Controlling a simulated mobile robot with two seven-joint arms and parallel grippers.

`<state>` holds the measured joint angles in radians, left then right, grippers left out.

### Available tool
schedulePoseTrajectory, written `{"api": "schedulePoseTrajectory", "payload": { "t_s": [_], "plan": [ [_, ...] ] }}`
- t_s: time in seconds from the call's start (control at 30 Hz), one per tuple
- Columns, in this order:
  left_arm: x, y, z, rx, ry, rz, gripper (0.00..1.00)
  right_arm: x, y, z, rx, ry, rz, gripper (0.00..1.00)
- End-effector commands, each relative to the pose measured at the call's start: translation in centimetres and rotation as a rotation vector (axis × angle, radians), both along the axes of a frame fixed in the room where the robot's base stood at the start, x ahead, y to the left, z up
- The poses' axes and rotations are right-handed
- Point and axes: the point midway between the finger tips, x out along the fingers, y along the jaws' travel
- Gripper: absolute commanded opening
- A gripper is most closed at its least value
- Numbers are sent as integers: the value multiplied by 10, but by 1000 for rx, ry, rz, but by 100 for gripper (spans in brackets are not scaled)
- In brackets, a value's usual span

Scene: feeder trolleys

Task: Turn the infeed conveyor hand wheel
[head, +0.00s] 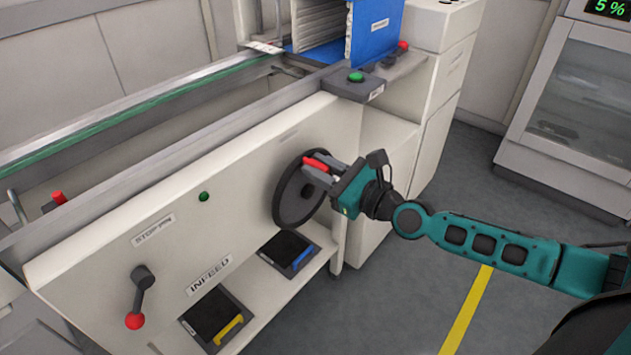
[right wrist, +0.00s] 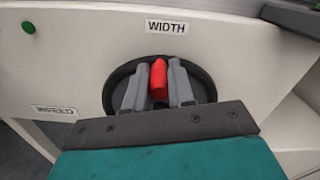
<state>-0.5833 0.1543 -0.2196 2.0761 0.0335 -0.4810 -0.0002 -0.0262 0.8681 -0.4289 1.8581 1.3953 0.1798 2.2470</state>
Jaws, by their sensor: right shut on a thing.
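A dark round hand wheel (head: 289,203) is mounted on the cream front panel of the conveyor. A red handle (head: 316,164) stands out from it near the top. My right gripper (head: 322,167) is at the upper right of the wheel, with its grey fingers around the red handle. In the right wrist view, the red handle (right wrist: 158,80) is between the two fingers (right wrist: 158,86), shut on it. Behind them is the dark wheel (right wrist: 119,80), below a label reading WIDTH (right wrist: 166,27). The INFEED label (head: 209,275) is lower left of the wheel in the head view. My left gripper is not in view.
A crank with a red knob (head: 135,320) sits at the panel's lower left, below a STOP label (head: 153,229). Dark trays with a blue handle (head: 302,257) and a yellow handle (head: 228,329) lie on the low shelf. A green button (head: 356,76) is above. Grey floor is open at right.

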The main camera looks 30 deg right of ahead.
Motion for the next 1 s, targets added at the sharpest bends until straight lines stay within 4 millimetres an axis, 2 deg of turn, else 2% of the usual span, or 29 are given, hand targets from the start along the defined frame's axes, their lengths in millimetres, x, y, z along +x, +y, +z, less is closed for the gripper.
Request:
{"api": "schedulePoseTrajectory", "payload": {
  "t_s": [0.2,0.7,0.73,0.97,1.0],
  "plan": [
    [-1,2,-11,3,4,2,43,2,-6,-1,52,22,-3,0],
    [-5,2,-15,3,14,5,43,3,-8,0,65,28,-3,0],
    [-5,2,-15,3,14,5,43,3,-8,0,64,28,-3,26],
    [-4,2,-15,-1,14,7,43,3,-7,0,65,29,-2,48],
    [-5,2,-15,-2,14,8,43,3,-7,0,66,29,-1,48]
  ]
}}
